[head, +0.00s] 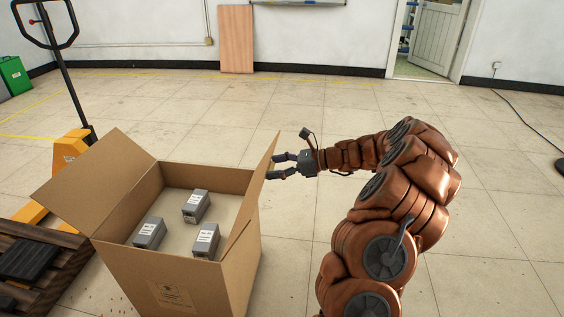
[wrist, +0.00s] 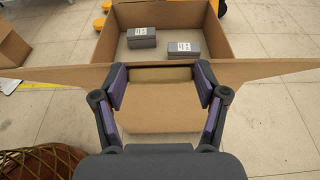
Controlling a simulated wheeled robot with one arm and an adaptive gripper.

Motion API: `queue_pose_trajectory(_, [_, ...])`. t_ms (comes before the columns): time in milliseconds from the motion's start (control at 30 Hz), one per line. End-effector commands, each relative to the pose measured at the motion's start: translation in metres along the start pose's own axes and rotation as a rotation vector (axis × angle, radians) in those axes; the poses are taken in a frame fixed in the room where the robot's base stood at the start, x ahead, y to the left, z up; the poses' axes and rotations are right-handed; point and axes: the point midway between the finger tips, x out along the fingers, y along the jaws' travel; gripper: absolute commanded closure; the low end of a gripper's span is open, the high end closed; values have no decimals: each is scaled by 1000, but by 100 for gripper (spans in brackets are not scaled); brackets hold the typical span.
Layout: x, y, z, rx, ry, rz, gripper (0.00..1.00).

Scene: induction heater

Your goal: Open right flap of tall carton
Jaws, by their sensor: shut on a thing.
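The tall carton (head: 175,280) stands at the lower left in the head view with its top open. Its right flap (head: 257,190) stands up and leans slightly outward along the right edge. Its left flap (head: 95,182) is spread outward. My gripper (head: 274,166) is at the outer side of the right flap, its fingertips at the flap. In the wrist view my gripper (wrist: 161,84) has one finger on each side of a cardboard section, shut on the right flap (wrist: 262,70). The exact contact is hard to see.
Three grey labelled boxes (head: 196,206) lie inside the carton. A dark wooden pallet (head: 50,262) and a yellow pallet jack (head: 70,148) are to its left. A wood board (head: 236,40) leans on the back wall. Floor behind and right of the carton is clear.

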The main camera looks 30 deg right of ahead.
Motion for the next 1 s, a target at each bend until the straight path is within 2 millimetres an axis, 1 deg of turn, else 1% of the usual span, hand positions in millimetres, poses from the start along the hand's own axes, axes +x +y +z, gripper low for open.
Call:
queue_pose_trajectory(33, [3,3,2,2,9,11,90])
queue_pose_trajectory(433, [4,3,0,1,19,10,90])
queue_pose_trajectory(467, [4,3,0,1,20,10,26])
queue_pose_trajectory(600, [4,2,0,1,19,8,11])
queue_pose_trajectory(700, [3,2,0,0,18,5,2])
queue_pose_trajectory(1000, [1,0,1,0,17,1,2])
